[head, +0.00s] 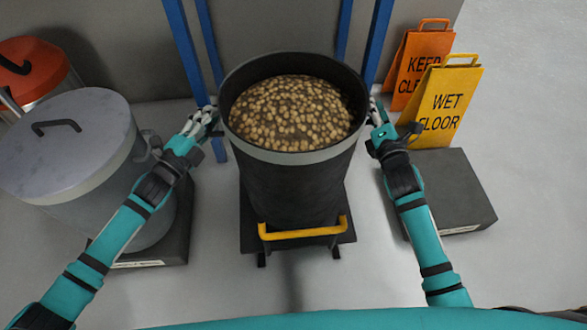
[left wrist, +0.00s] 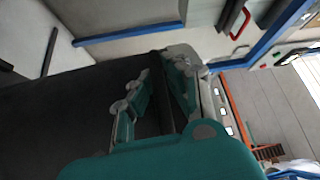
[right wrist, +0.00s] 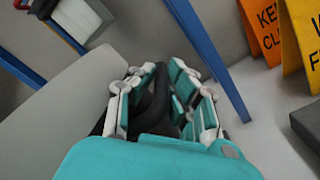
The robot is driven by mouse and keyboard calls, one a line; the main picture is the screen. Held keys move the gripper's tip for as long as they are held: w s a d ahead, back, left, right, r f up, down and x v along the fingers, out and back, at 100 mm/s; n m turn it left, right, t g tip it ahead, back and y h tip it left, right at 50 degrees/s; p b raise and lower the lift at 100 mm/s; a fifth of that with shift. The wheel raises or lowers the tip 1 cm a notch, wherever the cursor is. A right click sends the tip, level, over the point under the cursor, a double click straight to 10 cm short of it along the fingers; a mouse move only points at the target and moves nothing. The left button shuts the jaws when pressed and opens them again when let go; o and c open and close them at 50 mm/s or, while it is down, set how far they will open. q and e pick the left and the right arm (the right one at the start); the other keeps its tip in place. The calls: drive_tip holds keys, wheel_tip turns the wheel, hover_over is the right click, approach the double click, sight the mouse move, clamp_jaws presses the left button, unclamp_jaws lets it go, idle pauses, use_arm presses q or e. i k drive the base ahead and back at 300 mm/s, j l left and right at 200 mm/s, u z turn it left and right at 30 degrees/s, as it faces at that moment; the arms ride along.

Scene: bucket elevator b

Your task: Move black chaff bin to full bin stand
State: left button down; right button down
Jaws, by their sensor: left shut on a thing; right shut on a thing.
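The black chaff bin (head: 290,185) stands upright in the middle of the head view, filled near the top with brown lumps. It is over a low black trolley (head: 347,238) with a yellow handle bar; I cannot tell whether it rests on it. My left gripper (head: 207,120) is shut on the bin's left side near the rim; the bin's dark wall (left wrist: 50,120) fills the left wrist view's lower left. My right gripper (head: 376,120) is shut on the bin's right side, around a black handle (right wrist: 157,100). A low dark stand (head: 450,190) is to the right; its label is unreadable.
A grey lidded drum (head: 65,150) stands on another dark base (head: 180,225) at left. An orange-lidded container (head: 35,65) is behind it. Yellow (head: 450,100) and orange (head: 418,62) floor signs stand behind the right stand. Blue posts (head: 185,60) rise behind the bin. Floor at far right is clear.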

sight(441, 185)
drive_tip(key=l, duration=2.8)
